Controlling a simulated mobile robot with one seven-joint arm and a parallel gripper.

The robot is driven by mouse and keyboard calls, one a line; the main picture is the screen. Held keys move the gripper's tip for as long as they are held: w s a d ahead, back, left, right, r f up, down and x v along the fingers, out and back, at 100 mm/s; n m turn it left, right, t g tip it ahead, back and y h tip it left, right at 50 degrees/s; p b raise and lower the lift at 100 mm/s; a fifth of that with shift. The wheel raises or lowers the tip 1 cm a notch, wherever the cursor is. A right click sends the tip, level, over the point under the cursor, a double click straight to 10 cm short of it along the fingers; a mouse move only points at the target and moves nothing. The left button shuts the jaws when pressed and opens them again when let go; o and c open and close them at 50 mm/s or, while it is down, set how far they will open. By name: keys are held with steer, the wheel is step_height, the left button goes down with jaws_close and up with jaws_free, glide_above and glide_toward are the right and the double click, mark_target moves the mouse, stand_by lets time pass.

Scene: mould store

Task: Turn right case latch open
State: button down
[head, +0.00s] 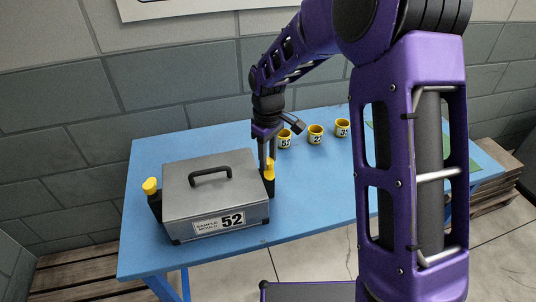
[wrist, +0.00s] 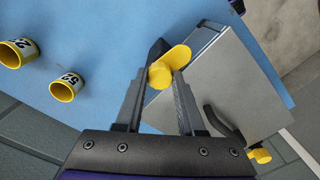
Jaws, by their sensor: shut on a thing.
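A grey case (head: 215,197) with a black top handle (head: 210,175) and a label reading 52 stands on the blue table. The right case latch (head: 269,170) has a yellow knob on a dark base at the case's right side. My gripper (head: 267,163) comes down from above and is shut on this latch. In the wrist view the yellow latch knob (wrist: 168,68) sits between my two fingertips (wrist: 158,78). The left latch (head: 150,186), also yellow-topped, is on the case's left side; its knob shows in the wrist view (wrist: 261,156). The case lid (wrist: 215,85) looks closed.
Several yellow numbered cups (head: 315,134) stand in a row behind and right of the case; two show in the wrist view (wrist: 67,87). The blue table (head: 315,190) is clear right of the case. A grey block wall (head: 60,120) is behind.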

mark_target(268, 160)
steer(key=shift+n, duration=0.9)
steer(key=c, duration=0.5)
jaws_free()
steer(key=shift+r, duration=0.1)
step_height(268, 160, up, 17)
steer(key=shift+r, duration=0.15)
